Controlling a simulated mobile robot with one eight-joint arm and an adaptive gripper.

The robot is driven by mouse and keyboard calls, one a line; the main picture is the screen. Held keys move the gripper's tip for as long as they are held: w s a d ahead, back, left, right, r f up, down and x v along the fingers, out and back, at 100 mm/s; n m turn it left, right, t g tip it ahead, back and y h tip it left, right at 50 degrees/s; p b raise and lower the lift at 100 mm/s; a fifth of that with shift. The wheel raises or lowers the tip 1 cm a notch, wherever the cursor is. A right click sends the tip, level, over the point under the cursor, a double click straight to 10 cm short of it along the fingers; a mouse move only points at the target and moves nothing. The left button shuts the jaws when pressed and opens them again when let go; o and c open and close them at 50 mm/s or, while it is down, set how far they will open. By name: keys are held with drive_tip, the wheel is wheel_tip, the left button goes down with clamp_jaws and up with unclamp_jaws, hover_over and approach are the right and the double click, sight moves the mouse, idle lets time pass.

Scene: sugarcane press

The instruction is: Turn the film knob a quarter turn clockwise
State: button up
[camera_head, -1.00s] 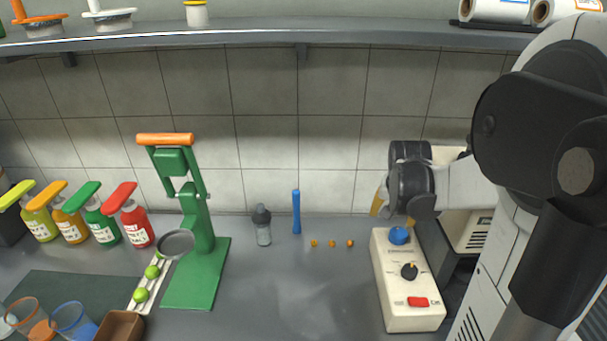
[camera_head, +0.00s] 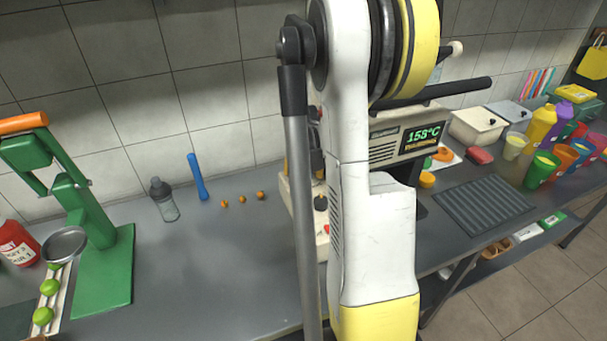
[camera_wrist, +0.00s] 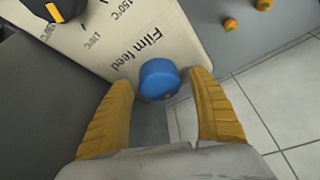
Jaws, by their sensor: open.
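The film knob is a round blue knob (camera_wrist: 160,78) beside the printed words "Film feed" on a cream control box (camera_wrist: 112,55), seen in the wrist view. My gripper (camera_wrist: 162,84) is open, with its two ribbed yellow fingers to the left and right of the knob in the picture. A gap shows on each side; how deep the fingertips reach along the knob I cannot tell. In the head view my arm covers the blue knob, the gripper and most of the control box (camera_head: 297,212).
A black dial (camera_wrist: 58,8) with temperature marks sits on the same box. A machine reading 158°C (camera_head: 421,137) is to the right.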

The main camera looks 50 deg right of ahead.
drive_tip(key=c, duration=1.2)
drive_tip(key=shift+m, duration=0.4)
drive_tip(key=m+g+h, duration=0.1)
drive_tip(key=m+g, duration=0.1)
drive_tip(key=m, duration=0.2)
drive_tip(key=shift+m, duration=0.3)
drive_tip(key=m+g, duration=0.1)
drive_tip(key=m, duration=0.3)
drive_tip(key=shift+m+g, duration=0.3)
drive_tip(key=shift+g, duration=0.1)
drive_tip(key=m+g, duration=0.1)
drive_tip(key=m, duration=0.1)
drive_tip(key=m+g+y, duration=0.1)
drive_tip(key=m, duration=0.2)
drive_tip(key=shift+m, duration=0.3)
drive_tip(key=shift+m+g+y+p, duration=0.5)
drive_tip(key=shift+m+y, duration=0.2)
drive_tip(key=shift+m, duration=1.4)
